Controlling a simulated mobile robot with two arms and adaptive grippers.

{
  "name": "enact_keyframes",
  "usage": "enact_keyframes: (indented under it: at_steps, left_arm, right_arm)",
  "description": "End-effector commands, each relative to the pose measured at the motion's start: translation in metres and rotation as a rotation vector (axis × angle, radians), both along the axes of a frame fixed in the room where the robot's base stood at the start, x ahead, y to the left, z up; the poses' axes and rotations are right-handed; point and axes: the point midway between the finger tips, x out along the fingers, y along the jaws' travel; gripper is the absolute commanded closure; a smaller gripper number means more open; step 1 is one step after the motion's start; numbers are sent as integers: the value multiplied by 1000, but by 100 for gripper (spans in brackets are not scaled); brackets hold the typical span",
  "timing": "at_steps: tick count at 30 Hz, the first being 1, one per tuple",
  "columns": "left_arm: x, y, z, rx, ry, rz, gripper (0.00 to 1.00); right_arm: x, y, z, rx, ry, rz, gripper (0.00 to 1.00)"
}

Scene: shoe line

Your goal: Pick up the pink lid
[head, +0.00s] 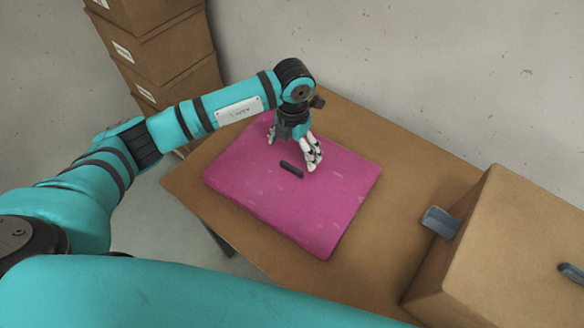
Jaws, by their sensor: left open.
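The pink lid (300,212) lies flat on the brown table, with a dark bar-shaped handle (291,169) near its middle. My left gripper (313,162) is open and points down over the lid, just to the right of and behind the handle in the head view. The handle is not between its fingers as far as I can see. I cannot tell whether the fingertips touch the lid. My left forearm and wrist hide the lid's far edge in part. My right gripper is not in view.
The brown table (390,240) has free room right of the lid. A large brown box (510,235) with grey-blue handles stands at the table's right end. Stacked cardboard boxes (165,50) stand behind at the left, by a plain wall.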

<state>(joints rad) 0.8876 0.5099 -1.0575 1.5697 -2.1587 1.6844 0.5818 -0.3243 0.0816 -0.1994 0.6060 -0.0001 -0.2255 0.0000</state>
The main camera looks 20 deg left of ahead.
Motion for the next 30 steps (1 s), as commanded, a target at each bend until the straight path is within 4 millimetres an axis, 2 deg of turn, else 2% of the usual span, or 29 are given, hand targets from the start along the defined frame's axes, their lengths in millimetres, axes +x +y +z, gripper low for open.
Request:
enact_keyframes:
  at_steps: [3,6,10,15,19,23,28,30]
  left_arm:
    - [0,0,-17,0,2,1,1]
    - [0,0,-24,-1,-1,0,1]
    - [0,0,-32,-1,2,1,1]
    - [1,4,-56,0,3,2,1]
    - [2,3,-73,-2,2,1,1]
    - [2,4,-79,0,-1,-1,1]
    - [2,4,-79,-1,-2,-1,1]
    - [2,4,-78,-2,-2,-1,10]
  right_arm:
    - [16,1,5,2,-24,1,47]
    - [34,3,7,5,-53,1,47]
    - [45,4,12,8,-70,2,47]
    - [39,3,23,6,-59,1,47]
    - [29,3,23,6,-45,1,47]
    - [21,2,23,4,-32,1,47]
    - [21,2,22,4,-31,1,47]
    - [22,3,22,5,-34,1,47]
